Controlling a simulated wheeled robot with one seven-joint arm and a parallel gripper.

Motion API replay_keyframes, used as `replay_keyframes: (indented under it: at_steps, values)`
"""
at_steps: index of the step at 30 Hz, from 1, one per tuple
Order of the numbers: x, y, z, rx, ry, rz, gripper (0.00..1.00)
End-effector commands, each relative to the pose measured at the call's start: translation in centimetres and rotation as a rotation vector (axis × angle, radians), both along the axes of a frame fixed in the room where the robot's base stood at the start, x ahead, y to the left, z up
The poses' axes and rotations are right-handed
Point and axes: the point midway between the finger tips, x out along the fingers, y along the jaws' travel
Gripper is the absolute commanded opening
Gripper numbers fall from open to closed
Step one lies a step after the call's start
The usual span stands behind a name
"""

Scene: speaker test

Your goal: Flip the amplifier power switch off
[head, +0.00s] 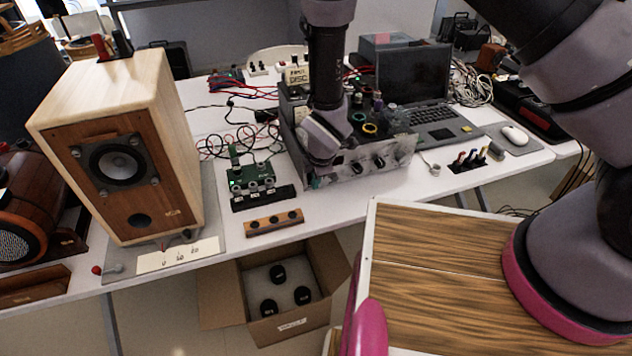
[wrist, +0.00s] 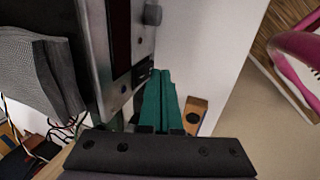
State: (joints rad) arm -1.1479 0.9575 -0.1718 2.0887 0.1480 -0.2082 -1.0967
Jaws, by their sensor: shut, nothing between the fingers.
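The amplifier (head: 398,152) is an open metal chassis with a worn grey front panel and dark knobs, standing mid-table in the head view. Its panel (wrist: 98,45) runs along the upper left of the wrist view, with a grey knob (wrist: 152,14) and a small dark fitting (wrist: 142,72) on it. I cannot tell whether that fitting is the power switch, or its position. My gripper (head: 314,182) is at the panel's left end. Its teal fingers (wrist: 160,98) are shut and empty, close beside the dark fitting; contact is unclear. My arm hides part of the amplifier.
A green circuit board (head: 250,177) and a wooden block with holes (head: 273,222) lie left of the amplifier. A wooden speaker (head: 120,165) stands further left. A laptop (head: 415,85) is behind right. An open cardboard box (head: 290,325) sits below the table edge.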

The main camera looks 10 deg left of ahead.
Motion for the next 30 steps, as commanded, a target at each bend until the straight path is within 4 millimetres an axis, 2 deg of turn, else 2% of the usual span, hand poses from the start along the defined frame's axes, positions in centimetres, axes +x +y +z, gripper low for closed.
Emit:
replay_keyframes:
  at_steps: [15, 30]
  values:
    - [0.3, 0.2, -0.2, 0.031, -0.054, -0.002, 0.00]
    - [0.3, 0.2, 1.4, 0.032, -0.053, -0.001, 0.00]
